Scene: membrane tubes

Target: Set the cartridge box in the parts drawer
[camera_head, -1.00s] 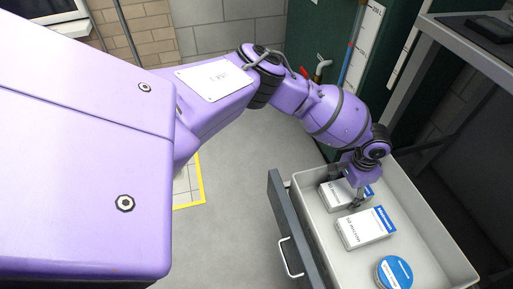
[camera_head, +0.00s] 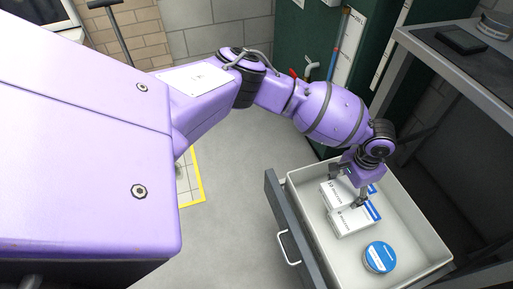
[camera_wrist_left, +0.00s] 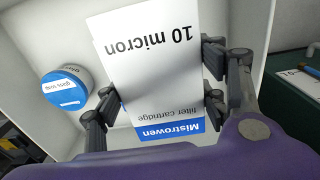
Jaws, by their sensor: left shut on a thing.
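The white-and-blue cartridge box (camera_head: 332,191) is between the fingers of my left gripper (camera_head: 348,188), inside the open parts drawer (camera_head: 416,226). In the left wrist view my left gripper (camera_wrist_left: 158,98) is shut on this box (camera_wrist_left: 150,65), marked "10 micron" and "Mistrowen filter cartridge". I cannot tell whether the box touches the drawer floor. A second similar white-and-blue box (camera_head: 352,222) lies in the drawer just in front of it. The fingers partly hide both boxes. My right gripper is not in view.
A round blue-topped tin (camera_head: 380,257) sits in the drawer's near part; it also shows in the left wrist view (camera_wrist_left: 66,88). A grey workbench (camera_head: 455,50) stands at right, and a dark green cabinet (camera_head: 300,40) stands behind. Bare drawer floor lies right of the boxes.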

